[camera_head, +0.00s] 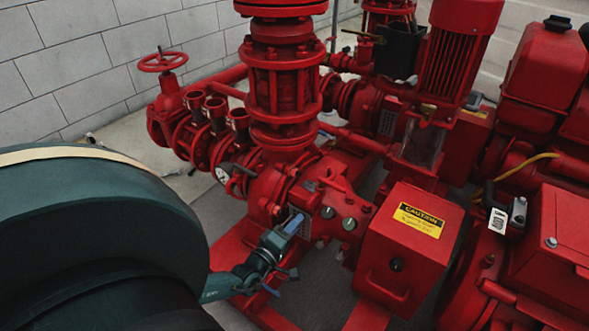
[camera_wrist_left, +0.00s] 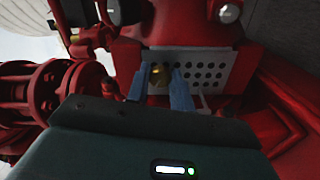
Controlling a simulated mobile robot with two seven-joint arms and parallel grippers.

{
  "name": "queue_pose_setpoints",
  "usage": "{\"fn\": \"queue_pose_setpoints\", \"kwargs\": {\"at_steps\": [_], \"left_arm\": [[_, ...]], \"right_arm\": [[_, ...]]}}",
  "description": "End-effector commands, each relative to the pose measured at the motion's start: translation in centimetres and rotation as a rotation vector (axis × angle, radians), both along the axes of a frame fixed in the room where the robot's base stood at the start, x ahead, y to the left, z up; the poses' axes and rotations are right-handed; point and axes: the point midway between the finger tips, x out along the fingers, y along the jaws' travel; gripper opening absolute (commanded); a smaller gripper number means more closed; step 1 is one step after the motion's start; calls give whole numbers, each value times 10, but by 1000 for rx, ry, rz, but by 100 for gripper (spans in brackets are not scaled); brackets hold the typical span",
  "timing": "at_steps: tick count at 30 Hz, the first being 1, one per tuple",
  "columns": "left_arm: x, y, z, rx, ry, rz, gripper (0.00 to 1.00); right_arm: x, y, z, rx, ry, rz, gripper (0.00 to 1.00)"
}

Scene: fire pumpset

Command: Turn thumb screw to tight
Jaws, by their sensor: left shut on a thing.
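The thumb screw (camera_wrist_left: 158,74) is a small round brass knob in the left wrist view. It sits at the left part of a grey metal plate (camera_wrist_left: 225,57) with rows of round holes on the red pump. My left gripper (camera_wrist_left: 160,88) is shut on the thumb screw, with one blue finger on each side of it. In the head view my left gripper (camera_head: 293,224) reaches the pump's front near the plate, and its blue fingertips hide the screw there. My right gripper is in neither view.
A red box with a yellow caution label (camera_head: 419,220) stands just right of the gripper. A pressure gauge (camera_head: 223,174) is to its left. Red pipes and a handwheel (camera_head: 163,61) lie behind. My own teal arm fills the lower left.

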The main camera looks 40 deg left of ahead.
Motion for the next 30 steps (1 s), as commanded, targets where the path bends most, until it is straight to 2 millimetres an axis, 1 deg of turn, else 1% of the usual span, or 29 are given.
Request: {"fn": "queue_pose_setpoints", "kwargs": {"at_steps": [1, 5, 11, 24, 29, 30], "left_arm": [[0, 0, 3, 46, 4, 1, 0], [0, 0, 2, 168, 20, 0, 0], [0, 0, 2, 356, 41, 0, 0], [1, 0, 2, 761, 85, 1, 0], [0, 0, 2, 884, 99, 0, 0], [0, 0, 2, 911, 102, 1, 0]], "right_arm": [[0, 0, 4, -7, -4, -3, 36], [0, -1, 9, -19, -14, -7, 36], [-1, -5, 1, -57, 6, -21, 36], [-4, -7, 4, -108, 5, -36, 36], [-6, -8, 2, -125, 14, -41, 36], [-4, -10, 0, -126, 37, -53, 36]]}}
